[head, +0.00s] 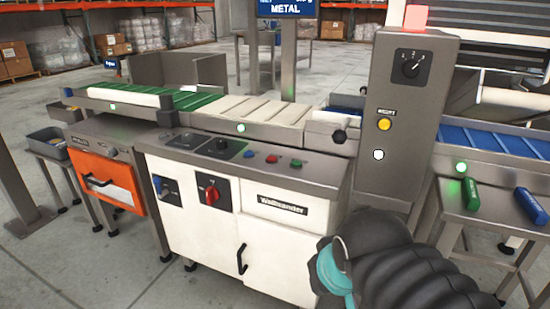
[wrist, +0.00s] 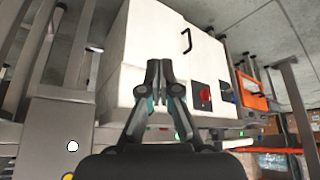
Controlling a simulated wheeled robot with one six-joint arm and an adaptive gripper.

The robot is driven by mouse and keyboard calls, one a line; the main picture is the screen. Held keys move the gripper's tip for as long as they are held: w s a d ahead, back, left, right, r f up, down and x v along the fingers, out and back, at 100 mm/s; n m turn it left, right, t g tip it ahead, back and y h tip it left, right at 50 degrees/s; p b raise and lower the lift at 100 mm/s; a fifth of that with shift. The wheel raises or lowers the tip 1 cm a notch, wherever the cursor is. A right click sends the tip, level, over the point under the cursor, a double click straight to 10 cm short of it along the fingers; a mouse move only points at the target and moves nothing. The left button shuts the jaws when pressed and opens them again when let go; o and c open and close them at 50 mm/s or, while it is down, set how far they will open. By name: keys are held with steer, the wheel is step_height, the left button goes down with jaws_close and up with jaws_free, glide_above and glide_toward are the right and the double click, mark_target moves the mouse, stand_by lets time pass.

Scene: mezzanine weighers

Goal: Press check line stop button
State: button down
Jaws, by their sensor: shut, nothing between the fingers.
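A small red button (head: 271,158) sits on the sloped top panel of the white weigher cabinet (head: 262,245), between a blue button (head: 248,154) and a green button (head: 296,163). I cannot read any label that marks one as the check line stop. My gripper (wrist: 158,72) is shut and empty in the wrist view, in front of the white cabinet, which appears upside down there. In the head view my dark arm reaches in at the lower right, in front of the cabinet's right side; the fingertips are hidden. The gripper touches no button that I can see.
A grey column (head: 405,125) right of the cabinet carries a black dial (head: 411,66), a yellow button (head: 384,124) and a white button (head: 378,155). The cabinet front has a red rotary switch (head: 210,193) and a handle (head: 242,259). A side table (head: 490,226) stands right.

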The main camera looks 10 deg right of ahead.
steer(key=w+d+r+n+t+h, duration=0.1)
steer(key=w+r, duration=0.4)
steer(key=w, duration=0.4)
steer(key=w+r+n+h, duration=0.1)
steer(key=w+r, duration=0.5)
steer(key=w, duration=0.3)
step_height(320, 180, up, 5)
steer(key=n+t+h, duration=0.2)
glide_above(271, 159)
steer(key=shift+w+f, duration=0.15)
steer(key=shift+f, duration=0.05)
steer(key=shift+f, duration=0.15)
step_height(271, 159, down, 8)
steer(key=b, duration=0.6)
steer(key=shift+f+b, duration=0.25)
steer(key=shift+b, duration=0.15)
steer(key=shift+f, duration=0.1)
steer(key=shift+f+b, duration=0.35)
steer(key=shift+f+b, duration=0.35)
steer(key=shift+f, duration=0.1)
steer(key=shift+r, duration=0.2)
steer(key=shift+r+p, duration=0.7)
steer(key=shift+p, duration=0.05)
